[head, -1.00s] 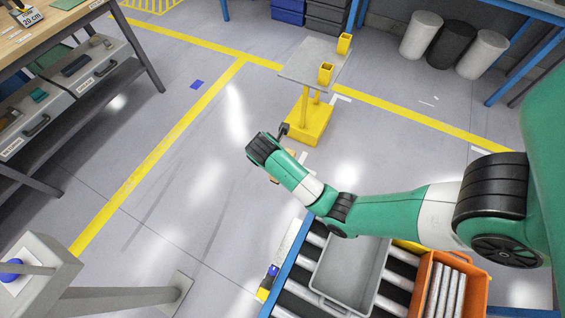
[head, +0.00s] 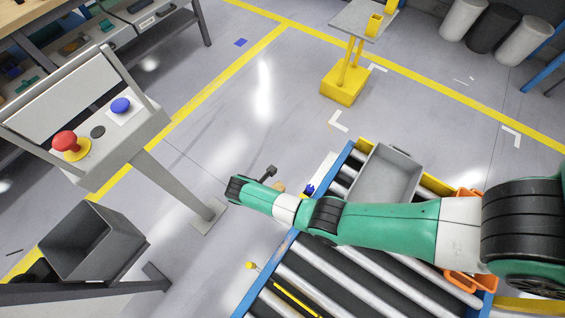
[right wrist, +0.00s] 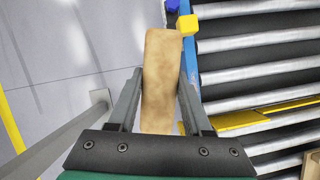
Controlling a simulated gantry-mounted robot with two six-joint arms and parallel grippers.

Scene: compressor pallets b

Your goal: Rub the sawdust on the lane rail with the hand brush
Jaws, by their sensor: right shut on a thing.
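My right gripper (right wrist: 160,76) is shut on the hand brush (right wrist: 160,100), a tan wooden block lying lengthwise between the fingers in the right wrist view. Its bristles are hidden. In the head view only a small tan bit of the brush (head: 279,187) shows past my green wrist. The blue lane rail (head: 286,245) runs along the left side of the roller conveyor. In the right wrist view the rail (right wrist: 190,60) passes just right of the brush; whether they touch I cannot tell. I cannot make out sawdust on it. My left gripper is out of view.
A grey tray (head: 385,178) and an orange crate (head: 468,282) sit on the conveyor. A control post with red (head: 65,142) and blue (head: 121,105) buttons stands left, above a grey bin (head: 95,243). A yellow-based stand (head: 345,85) is behind. Floor between is clear.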

